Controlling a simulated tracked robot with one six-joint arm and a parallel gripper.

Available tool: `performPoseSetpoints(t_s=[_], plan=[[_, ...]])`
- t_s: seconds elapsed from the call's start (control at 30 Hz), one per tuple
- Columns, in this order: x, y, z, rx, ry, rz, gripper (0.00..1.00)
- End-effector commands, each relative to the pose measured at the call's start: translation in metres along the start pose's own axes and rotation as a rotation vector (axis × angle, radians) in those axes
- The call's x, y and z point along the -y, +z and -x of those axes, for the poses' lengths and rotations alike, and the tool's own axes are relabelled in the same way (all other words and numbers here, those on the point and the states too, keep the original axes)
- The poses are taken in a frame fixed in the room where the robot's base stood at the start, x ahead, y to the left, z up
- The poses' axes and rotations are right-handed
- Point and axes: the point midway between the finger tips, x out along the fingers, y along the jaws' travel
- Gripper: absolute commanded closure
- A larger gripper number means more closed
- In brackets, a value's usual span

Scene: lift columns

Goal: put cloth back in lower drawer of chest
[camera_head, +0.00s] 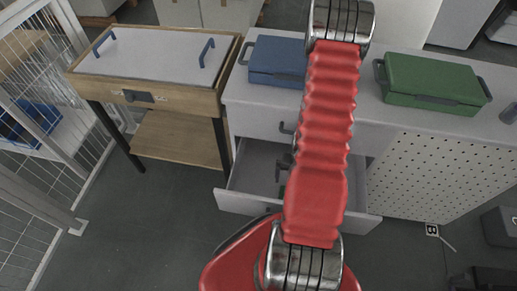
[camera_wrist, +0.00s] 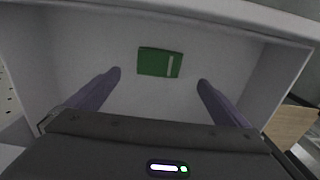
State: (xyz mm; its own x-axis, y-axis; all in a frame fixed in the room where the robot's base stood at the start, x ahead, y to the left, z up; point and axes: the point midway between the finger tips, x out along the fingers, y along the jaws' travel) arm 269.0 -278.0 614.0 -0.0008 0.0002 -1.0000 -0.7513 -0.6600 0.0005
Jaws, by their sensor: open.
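The lower drawer (camera_head: 238,202) of the grey chest (camera_head: 248,118) is pulled open. Its pale inside fills most of the wrist view (camera_wrist: 90,35). A small flat green rectangle with a pale stripe (camera_wrist: 155,62), which looks like the folded cloth, lies on the drawer floor. My gripper (camera_wrist: 160,80) is open, its two purple-grey fingers spread wide and pointing into the drawer. The green piece shows between and beyond the fingertips, apart from both.
A blue case (camera_head: 277,60) and a green case (camera_head: 432,82) stand on the chest top. A wooden table (camera_head: 165,100) with a grey top stands left. A perforated panel (camera_head: 430,175) is right of the drawer. A wire cage (camera_head: 45,120) is far left.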

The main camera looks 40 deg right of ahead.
Motion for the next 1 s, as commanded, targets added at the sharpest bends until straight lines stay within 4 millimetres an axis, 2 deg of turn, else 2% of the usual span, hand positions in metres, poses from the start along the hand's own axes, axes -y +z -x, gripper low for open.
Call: performPoseSetpoints(t_s=[0.17, 0.27, 0.63, 1.0], plan=[[0.006, -0.006, 0.011, -0.012, 0.0, 0.015, 0.0], [0.016, -0.013, 0.027, -0.027, -0.001, 0.04, 0.0], [0.073, -0.034, 0.123, -0.109, -0.01, 0.179, 0.0], [0.131, -0.023, 0.219, -0.19, -0.031, 0.321, 0.0]])
